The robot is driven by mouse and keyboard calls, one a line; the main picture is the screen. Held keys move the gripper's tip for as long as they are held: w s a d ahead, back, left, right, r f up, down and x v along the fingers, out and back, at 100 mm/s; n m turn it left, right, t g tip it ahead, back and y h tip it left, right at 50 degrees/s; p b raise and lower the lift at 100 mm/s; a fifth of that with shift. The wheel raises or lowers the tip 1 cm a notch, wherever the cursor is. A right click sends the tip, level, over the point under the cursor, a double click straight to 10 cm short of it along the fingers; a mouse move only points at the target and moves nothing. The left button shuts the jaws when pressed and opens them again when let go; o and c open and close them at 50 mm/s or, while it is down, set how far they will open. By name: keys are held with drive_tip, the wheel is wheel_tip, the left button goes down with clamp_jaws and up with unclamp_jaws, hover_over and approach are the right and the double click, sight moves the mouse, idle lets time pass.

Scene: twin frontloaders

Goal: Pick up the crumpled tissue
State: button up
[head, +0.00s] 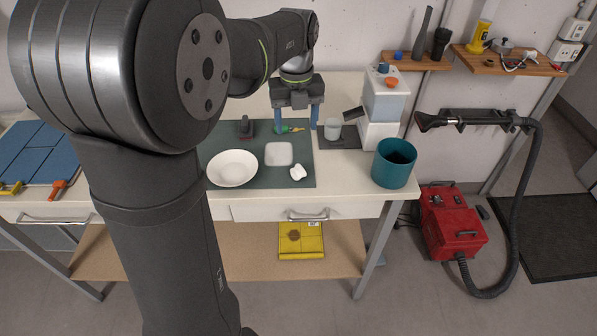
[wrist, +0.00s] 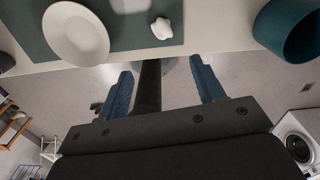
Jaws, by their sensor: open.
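The crumpled tissue (head: 298,172) is a small white lump near the front right part of the dark green mat (head: 222,144) on the table. It also shows in the wrist view (wrist: 162,28), near the table's front edge. My gripper (head: 297,127) has two blue fingers spread apart with nothing held between them. In the head view it appears above the back part of the mat, behind the tissue and apart from it.
A white bowl (head: 232,168) and a small white square dish (head: 279,154) stand left of the tissue. A teal bin (head: 394,163) stands to the right.

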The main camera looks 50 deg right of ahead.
hover_over(298, 169)
drive_tip(key=f, duration=1)
drive_tip(key=shift+a, duration=0.25)
drive_tip(key=shift+d+f, duration=0.15)
drive_tip(key=shift+f, duration=1.25)
drive_tip(key=shift+d+f, duration=0.1)
drive_tip(key=shift+f, duration=1.3)
drive_tip(key=c, duration=1.1)
